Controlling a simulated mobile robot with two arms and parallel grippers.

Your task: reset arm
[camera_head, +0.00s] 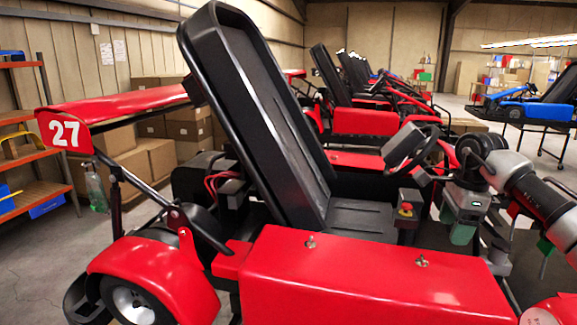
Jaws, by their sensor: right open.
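My right arm comes in from the right edge. Its right gripper (456,224) hangs with grey-green fingers pointing down, in front of the steering wheel side of the nearest red kart (365,275). The gripper is open, and I see nothing held between its fingers. Whether it touches the kart cannot be told from this view. My left gripper is not in view.
The near kart has a tall black seat (262,110), a steering wheel (411,146) and a rear panel marked 27 (66,132). More red karts stand behind. Cardboard boxes (157,157) and a shelf (38,130) are left; a blue kart (530,105) is right.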

